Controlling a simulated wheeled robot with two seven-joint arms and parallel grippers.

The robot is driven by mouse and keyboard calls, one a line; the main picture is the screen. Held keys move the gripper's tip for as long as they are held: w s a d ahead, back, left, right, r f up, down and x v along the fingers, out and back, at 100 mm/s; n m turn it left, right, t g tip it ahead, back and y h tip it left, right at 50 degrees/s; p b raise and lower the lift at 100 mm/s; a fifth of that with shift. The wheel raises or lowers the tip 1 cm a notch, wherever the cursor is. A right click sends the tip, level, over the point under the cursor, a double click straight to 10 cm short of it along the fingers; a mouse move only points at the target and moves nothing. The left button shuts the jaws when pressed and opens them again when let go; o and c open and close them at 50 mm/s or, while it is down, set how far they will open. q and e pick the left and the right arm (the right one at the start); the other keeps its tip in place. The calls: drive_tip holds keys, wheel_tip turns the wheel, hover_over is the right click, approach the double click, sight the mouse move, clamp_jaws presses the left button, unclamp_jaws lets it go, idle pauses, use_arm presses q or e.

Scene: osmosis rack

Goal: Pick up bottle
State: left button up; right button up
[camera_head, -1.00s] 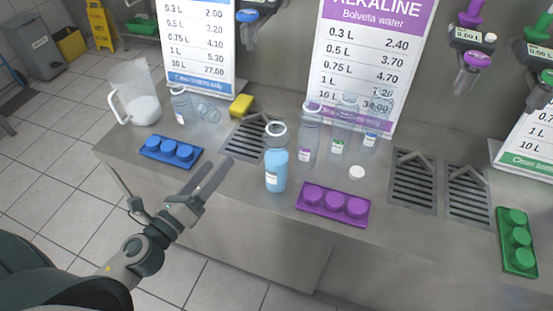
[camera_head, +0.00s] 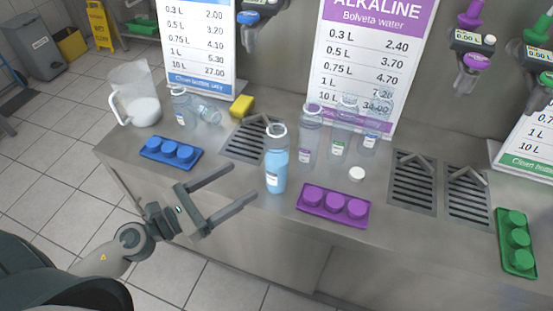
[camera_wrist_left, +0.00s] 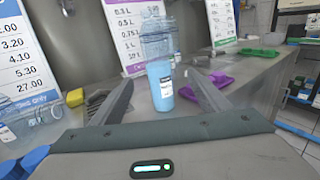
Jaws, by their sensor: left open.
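A bottle filled with light blue liquid (camera_head: 276,168) stands upright on the steel counter, with a white label and a pale ring at its neck. My left gripper (camera_head: 243,183) is open and empty to the left of this bottle, its two fingers pointing toward it. In the left wrist view the blue bottle (camera_wrist_left: 160,84) shows ahead, between the two open fingers (camera_wrist_left: 160,97) and apart from them. Several clear empty bottles stand behind it, including one with a purple label (camera_head: 310,137) and one with a green label (camera_head: 341,132). My right gripper is not in view.
A blue cap tray (camera_head: 171,153) lies left of the bottle, a purple one (camera_head: 332,205) to its right, a green one (camera_head: 516,243) far right. A measuring jug (camera_head: 137,95), a yellow sponge (camera_head: 241,106) and a white cap (camera_head: 357,173) are on the counter (camera_head: 225,170).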

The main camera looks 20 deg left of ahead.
sight(267, 164)
use_arm(q)
drive_tip(key=p+x, duration=0.6)
drive_tip(key=x, duration=0.5)
drive_tip(key=shift+r, duration=0.1)
drive_tip(key=shift+w+d, duration=0.2)
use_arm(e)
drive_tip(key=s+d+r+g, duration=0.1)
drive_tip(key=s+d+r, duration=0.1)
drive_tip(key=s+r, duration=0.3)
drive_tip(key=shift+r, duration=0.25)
use_arm(q)
drive_tip(key=x, duration=0.1)
drive_tip(key=p+x, duration=0.1)
drive_tip(key=x, duration=0.1)
drive_tip(key=f+p+x, duration=0.1)
drive_tip(key=x, duration=0.1)
drive_tip(key=shift+w+a, duration=0.15)
drive_tip(key=shift+w, duration=0.1)
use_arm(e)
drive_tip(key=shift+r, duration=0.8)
use_arm(q)
drive_tip(key=shift+r, duration=0.1)
drive_tip(key=c, duration=1.4)
